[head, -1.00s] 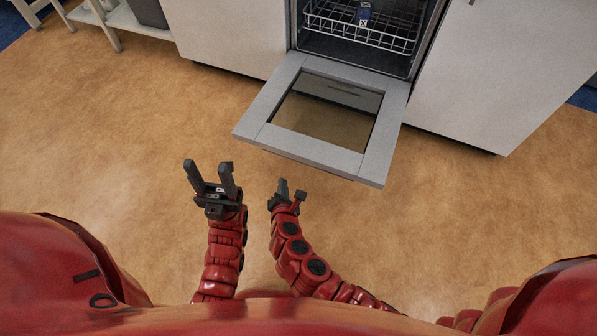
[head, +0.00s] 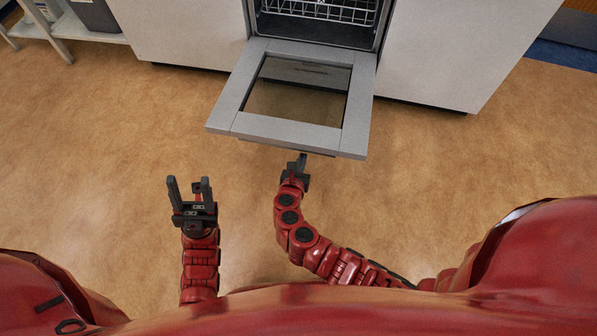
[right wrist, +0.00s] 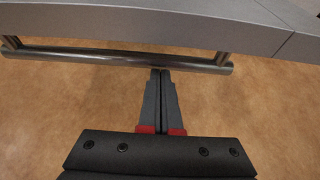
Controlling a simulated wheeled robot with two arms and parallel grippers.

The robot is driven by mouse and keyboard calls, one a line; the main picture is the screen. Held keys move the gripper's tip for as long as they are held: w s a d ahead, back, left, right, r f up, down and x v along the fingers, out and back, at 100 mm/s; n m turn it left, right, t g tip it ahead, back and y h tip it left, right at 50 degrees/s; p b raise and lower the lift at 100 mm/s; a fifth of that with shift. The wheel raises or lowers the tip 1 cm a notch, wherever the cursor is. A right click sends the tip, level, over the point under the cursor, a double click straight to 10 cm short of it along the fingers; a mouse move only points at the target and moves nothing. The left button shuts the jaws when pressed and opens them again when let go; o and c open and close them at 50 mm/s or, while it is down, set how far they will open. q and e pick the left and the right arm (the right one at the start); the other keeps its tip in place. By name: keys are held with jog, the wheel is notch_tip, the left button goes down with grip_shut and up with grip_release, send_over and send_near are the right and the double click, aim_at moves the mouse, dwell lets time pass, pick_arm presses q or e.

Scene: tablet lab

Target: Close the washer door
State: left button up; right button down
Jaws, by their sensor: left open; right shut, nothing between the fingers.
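The washer door (head: 252,127) is folded down open, a grey frame with a dark window, hinged at the front of the washer (head: 316,22). In the right wrist view the door's edge (right wrist: 200,18) crosses the top, with a metal bar handle (right wrist: 110,57) below it. My right gripper (head: 302,158) is shut and empty close to the door's near edge. In the right wrist view its fingertips (right wrist: 161,72) appear at the bar; whether they touch it I cannot tell. My left gripper (head: 189,182) is open and empty over the floor, left of and nearer than the door.
White cabinet fronts stand left (head: 185,35) and right (head: 450,50) of the washer. A wire rack (head: 320,10) is inside it. A white shelf (head: 85,28) with a grey bin stands at the upper left. The floor (head: 110,150) around the door is clear.

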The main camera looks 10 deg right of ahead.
notch_tip(320, 180, up, 4)
jog(key=shift+f+b, duration=0.1)
jog(key=shift+b, duration=0.25)
